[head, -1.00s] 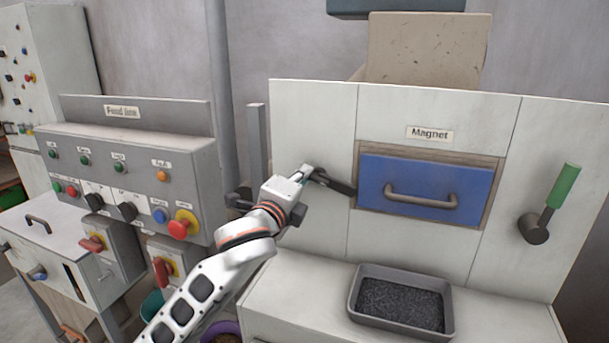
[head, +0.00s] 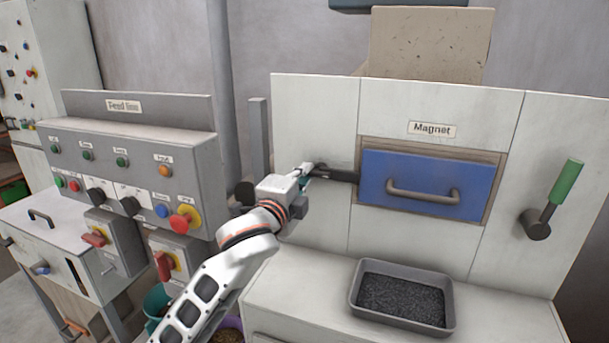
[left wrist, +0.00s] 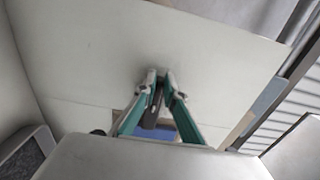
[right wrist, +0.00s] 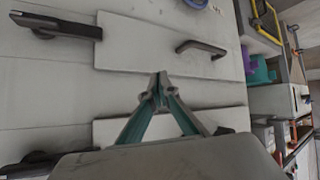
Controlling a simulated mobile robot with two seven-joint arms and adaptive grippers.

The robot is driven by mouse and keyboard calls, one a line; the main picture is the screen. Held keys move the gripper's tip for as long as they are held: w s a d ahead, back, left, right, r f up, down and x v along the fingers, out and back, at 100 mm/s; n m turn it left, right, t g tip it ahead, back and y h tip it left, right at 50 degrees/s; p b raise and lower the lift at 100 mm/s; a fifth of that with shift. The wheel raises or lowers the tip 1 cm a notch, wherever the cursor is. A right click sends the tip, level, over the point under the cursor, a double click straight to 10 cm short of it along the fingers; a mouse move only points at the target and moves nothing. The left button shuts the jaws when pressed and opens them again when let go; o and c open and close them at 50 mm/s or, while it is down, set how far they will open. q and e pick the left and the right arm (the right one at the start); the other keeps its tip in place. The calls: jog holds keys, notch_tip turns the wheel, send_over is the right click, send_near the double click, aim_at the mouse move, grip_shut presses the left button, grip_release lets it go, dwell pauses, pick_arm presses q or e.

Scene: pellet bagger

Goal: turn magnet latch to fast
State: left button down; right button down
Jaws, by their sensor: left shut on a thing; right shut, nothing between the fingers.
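The magnet latch (head: 338,175) is a dark bar on the white panel at the left edge of the blue magnet drawer (head: 421,184). It lies nearly level, its right end reaching over the drawer's left edge. My left gripper (head: 306,172) is shut on the latch at its left end. In the left wrist view the fingers (left wrist: 160,78) meet around a dark piece, the latch (left wrist: 152,115), partly hidden by them. My right gripper, seen in the right wrist view (right wrist: 159,82), is shut and empty in front of white panels with dark handles.
A grey tray of dark pellets (head: 358,298) stands on the ledge below the drawer. A green-handled lever (head: 563,185) is on the panel at right. The feed line panel (head: 130,150) with buttons and a red stop knob stands close left of my left arm.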

pick_arm(q)
jog(key=c, duration=2.1)
grip_release()
jog(key=shift+c, duration=0.2)
jog(key=v, duration=1.2)
